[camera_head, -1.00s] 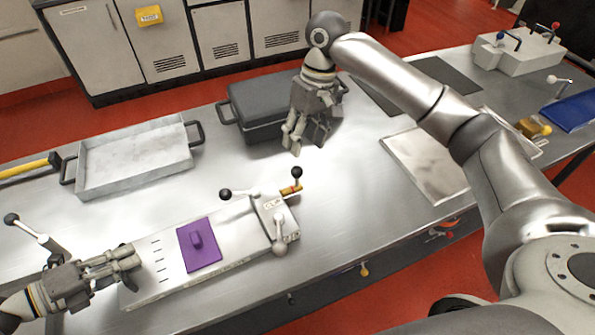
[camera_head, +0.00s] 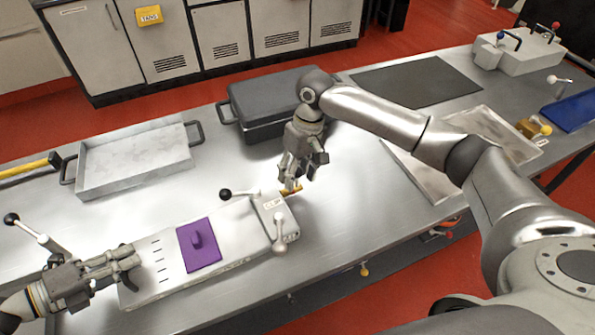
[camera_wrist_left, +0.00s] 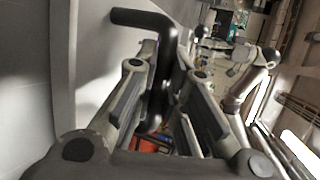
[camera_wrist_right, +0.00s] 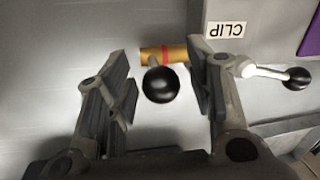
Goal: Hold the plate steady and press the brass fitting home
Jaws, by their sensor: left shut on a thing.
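The long pale plate (camera_head: 222,230) lies on the bench, with a CLIP-labelled block (camera_head: 272,208) at its right end. The brass fitting (camera_head: 291,190) sticks out of that block; the right wrist view shows it with a red band (camera_wrist_right: 165,53) and a black ball knob (camera_wrist_right: 160,85). My right gripper (camera_head: 291,187) is just above it; its open fingers (camera_wrist_right: 162,88) stand on either side of the knob, with gaps. My left gripper (camera_head: 132,262) is at the plate's left end, shut on a black bent handle (camera_wrist_left: 147,19). How the handle joins the plate is hidden.
A purple pad (camera_head: 199,245) lies on the plate. Levers with a black knob (camera_head: 225,195) and a grey knob (camera_head: 280,246) stand by the block. A grey tray (camera_head: 135,165) and dark case (camera_head: 265,105) are behind. The bench front right of the plate is clear.

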